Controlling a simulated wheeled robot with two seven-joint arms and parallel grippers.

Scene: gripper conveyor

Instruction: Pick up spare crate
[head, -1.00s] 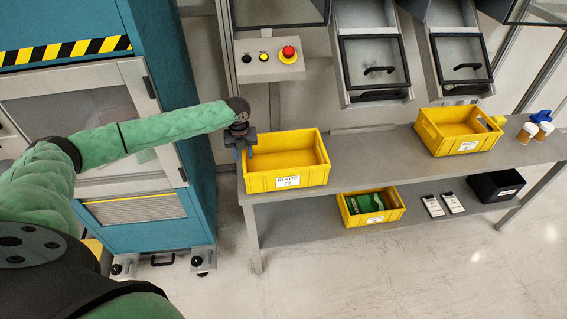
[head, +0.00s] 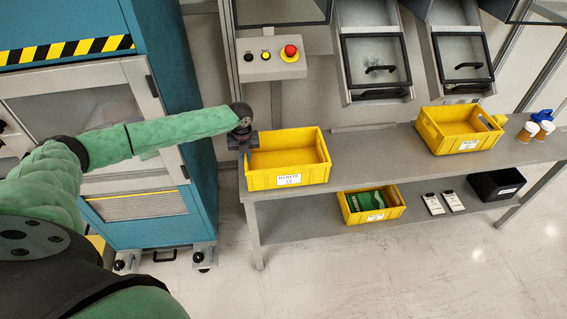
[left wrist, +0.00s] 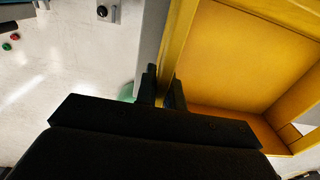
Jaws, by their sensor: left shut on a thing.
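A yellow crate (head: 289,181) with a white label on its front stands at the left end of the upper shelf in the head view. It looks empty and level. My left gripper (head: 243,149) is at its left wall. In the left wrist view the gripper's fingers (left wrist: 162,90) are shut on the wall of the yellow crate (left wrist: 235,50), one on each side. The fingertips are partly hidden by the gripper body. A second yellow crate (head: 469,146) stands further right on the same shelf. My right gripper is not in view.
The grey table (head: 375,158) has clear room between the two crates. Its lower shelf holds a small yellow crate (head: 374,216) with a green packet, two white devices (head: 442,203) and a black bin (head: 497,185). Cups (head: 528,132) stand at the right. A teal machine (head: 198,150) is close on the left.

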